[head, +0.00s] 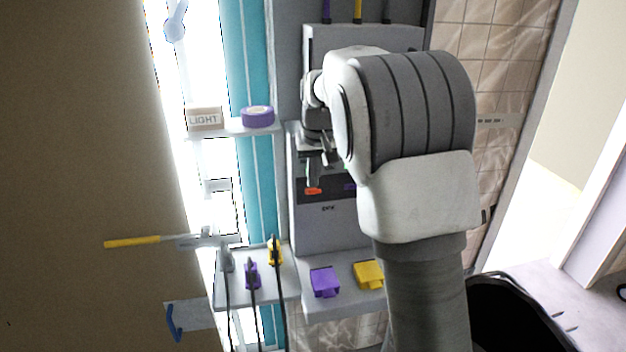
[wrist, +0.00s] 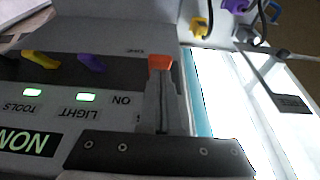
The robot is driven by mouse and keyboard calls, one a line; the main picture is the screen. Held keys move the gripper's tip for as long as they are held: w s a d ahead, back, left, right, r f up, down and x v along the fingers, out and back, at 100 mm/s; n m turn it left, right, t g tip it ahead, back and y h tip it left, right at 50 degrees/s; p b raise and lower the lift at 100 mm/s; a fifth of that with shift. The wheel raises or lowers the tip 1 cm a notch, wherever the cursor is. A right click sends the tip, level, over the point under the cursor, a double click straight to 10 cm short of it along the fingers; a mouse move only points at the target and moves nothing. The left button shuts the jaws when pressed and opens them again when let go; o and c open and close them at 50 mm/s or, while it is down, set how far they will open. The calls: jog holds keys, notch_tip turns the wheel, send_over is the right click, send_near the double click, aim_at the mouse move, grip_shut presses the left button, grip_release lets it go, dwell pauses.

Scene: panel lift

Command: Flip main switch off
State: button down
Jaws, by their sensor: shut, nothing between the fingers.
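The grey control panel (head: 328,228) stands upright in the middle of the head view, partly hidden by my arm. Its orange-red switch (head: 313,191) sits low on the dark strip and also shows in the wrist view (wrist: 160,62). My gripper (head: 312,180) is shut and empty, its fingertips right at this switch. In the wrist view the fingers (wrist: 161,80) reach up to the switch and hide part of it; I cannot tell whether they touch. A purple switch (wrist: 91,63) and a yellow switch (wrist: 41,64) sit beside it.
Green lamps glow by the LIGHT (wrist: 86,98) and TOOLS (wrist: 32,92) labels. A shelf below the panel bears a purple block (head: 325,281) and a yellow block (head: 369,274). Cabled plugs (head: 251,275) stand to the left. A yellow-handled lever (head: 132,243) juts out left.

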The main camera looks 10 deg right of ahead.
aim_at(314, 190)
jog(key=shift+f, duration=0.15)
jog(key=shift+s+f+t+b, duration=0.15)
jog(key=shift+t+b, duration=0.15)
jog(key=shift+b, duration=0.6)
jog(key=shift+s+f+b, duration=0.1)
jog(key=shift+s+b, duration=0.05)
jog(key=shift+b, duration=0.5)
jog(key=f+t+b, duration=0.1)
jog(key=b, duration=0.3)
jog(key=s+t+b, duration=0.1)
jog(key=b, duration=0.3)
jog(key=shift+s+f+t, duration=0.1)
jog(key=shift+f+t, duration=0.25)
jog(key=shift+t, duration=0.05)
jog(key=shift+w+t+b, duration=0.2)
jog(key=shift+t+b, duration=1.7)
jog(key=shift+b, duration=2.7)
jog(key=shift+s, duration=0.1)
